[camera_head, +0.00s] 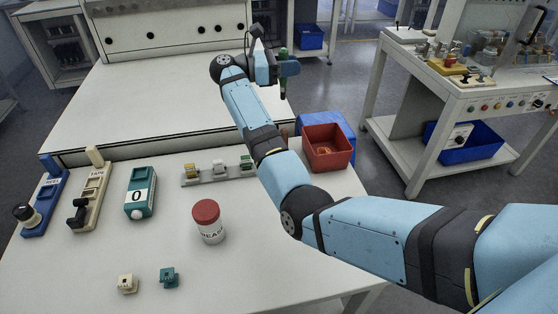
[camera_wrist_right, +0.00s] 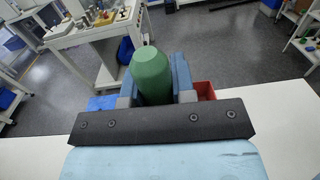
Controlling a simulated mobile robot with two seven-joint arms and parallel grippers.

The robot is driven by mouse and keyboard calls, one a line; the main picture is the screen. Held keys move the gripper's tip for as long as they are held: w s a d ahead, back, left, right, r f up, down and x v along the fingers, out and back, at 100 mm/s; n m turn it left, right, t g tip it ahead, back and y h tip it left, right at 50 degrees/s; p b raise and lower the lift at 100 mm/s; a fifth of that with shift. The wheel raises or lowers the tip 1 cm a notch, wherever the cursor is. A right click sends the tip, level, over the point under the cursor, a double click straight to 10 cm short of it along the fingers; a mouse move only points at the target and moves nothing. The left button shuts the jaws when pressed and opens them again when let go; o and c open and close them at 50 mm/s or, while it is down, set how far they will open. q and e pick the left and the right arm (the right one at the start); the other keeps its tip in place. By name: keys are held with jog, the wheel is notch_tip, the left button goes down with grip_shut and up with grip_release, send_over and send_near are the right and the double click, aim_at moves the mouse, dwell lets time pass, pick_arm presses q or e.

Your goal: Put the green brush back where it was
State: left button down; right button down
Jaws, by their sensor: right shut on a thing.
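The green brush (camera_wrist_right: 152,75) is held upright between the fingers of my right gripper (camera_wrist_right: 156,95) in the right wrist view. In the head view, my right gripper (camera_head: 287,69) is shut on it, and a bit of green brush (camera_head: 283,52) shows above the fingers. The gripper is raised at the far side, beyond the red bin (camera_head: 327,140) and near the white surface's right edge. The lower end of the brush is mostly hidden by the gripper. My left gripper is not in view.
A blue bin (camera_head: 325,121) stands behind the red bin. A red-lidded jar (camera_head: 209,223), a connector rack (camera_head: 219,172), a teal device (camera_head: 140,192), a beige device (camera_head: 88,195) and a blue device (camera_head: 42,200) stand on the table. Small beige (camera_head: 128,284) and teal (camera_head: 169,278) connectors lie in front.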

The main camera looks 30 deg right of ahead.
jog(key=shift+a+r, duration=0.15)
jog(key=shift+a, duration=0.25)
jog(key=shift+a+g, duration=0.1)
jog(key=shift+g, duration=0.2)
notch_tip(320, 180, down, 20)
jog(key=shift+r+b, duration=0.2)
jog(key=shift+b, duration=0.1)
